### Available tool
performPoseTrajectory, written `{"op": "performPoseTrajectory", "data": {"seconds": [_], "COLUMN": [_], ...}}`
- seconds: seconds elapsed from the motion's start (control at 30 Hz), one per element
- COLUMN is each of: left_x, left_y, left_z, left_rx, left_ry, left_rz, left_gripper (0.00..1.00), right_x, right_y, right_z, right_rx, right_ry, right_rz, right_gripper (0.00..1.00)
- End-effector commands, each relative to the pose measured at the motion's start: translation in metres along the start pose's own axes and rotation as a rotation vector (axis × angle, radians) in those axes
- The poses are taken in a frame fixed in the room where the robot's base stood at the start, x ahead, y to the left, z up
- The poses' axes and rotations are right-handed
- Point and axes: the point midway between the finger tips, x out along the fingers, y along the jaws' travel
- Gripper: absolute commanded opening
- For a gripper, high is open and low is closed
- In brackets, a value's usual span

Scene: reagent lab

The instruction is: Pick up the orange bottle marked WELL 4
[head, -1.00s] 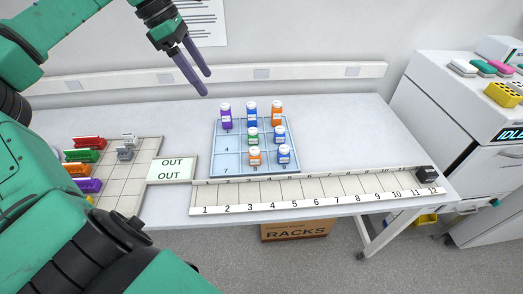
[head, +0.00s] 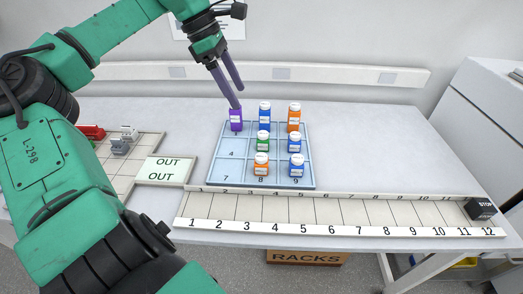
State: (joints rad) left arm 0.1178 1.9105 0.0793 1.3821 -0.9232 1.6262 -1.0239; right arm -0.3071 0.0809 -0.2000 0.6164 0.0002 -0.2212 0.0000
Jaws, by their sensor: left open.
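Two orange bottles with white caps stand upright in the blue grid tray (head: 230,171). One orange bottle (head: 294,119) is in the back right compartment, and the other orange bottle (head: 261,166) is in the front middle one, marked 8. Their label writing is too small to read, so I cannot tell which is WELL 4. My left gripper (head: 238,98) is open, its purple fingers pointing down at the top of the purple bottle (head: 236,122) in the back left compartment. The fingers hide that bottle's cap; I cannot tell whether they touch it. My right gripper is not in view.
Blue bottles (head: 265,117) and a green bottle (head: 263,142) share the tray. A numbered strip (head: 330,209) runs along the front, with a black STOP block (head: 480,208) at its right end. An OUT plate (head: 164,170) lies left. The table right of the tray is clear.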

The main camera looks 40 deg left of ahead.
Motion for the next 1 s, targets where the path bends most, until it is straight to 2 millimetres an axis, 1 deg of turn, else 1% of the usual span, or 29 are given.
{"op": "performPoseTrajectory", "data": {"seconds": [0.03,0.07,0.1,0.2,0.3,0.4,0.47,0.7,0.8,0.87,1.0], "left_x": [0.033,0.043,0.057,0.090,0.107,0.113,0.120,0.178,0.193,0.199,0.218], "left_y": [0.000,0.000,0.000,0.000,0.000,0.000,0.000,-0.001,0.000,0.000,0.002], "left_z": [-0.013,-0.018,-0.024,-0.037,-0.044,-0.045,-0.043,-0.042,-0.042,-0.042,-0.039], "left_rx": [0.000,0.000,0.000,0.000,0.000,0.000,0.002,0.000,0.000,0.000,-0.002], "left_ry": [0.000,0.000,0.000,0.000,0.000,0.000,0.001,0.000,0.001,0.002,0.006], "left_rz": [-0.001,-0.001,-0.001,0.000,0.001,-0.001,-0.002,-0.005,-0.001,-0.002,-0.006], "left_gripper": [0.88,0.88,0.88,0.88,0.88,0.88,0.88,0.88,0.88,0.88,0.88], "right_x": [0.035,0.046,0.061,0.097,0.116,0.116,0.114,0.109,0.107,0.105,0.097], "right_y": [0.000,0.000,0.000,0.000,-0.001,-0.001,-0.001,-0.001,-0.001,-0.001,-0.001], "right_z": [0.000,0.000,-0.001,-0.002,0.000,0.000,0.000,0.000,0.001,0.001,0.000], "right_rx": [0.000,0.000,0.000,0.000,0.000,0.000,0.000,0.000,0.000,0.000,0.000], "right_ry": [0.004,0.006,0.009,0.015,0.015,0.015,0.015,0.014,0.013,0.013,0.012], "right_rz": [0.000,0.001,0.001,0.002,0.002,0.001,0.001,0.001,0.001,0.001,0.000], "right_gripper": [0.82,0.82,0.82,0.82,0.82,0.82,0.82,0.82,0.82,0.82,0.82]}}
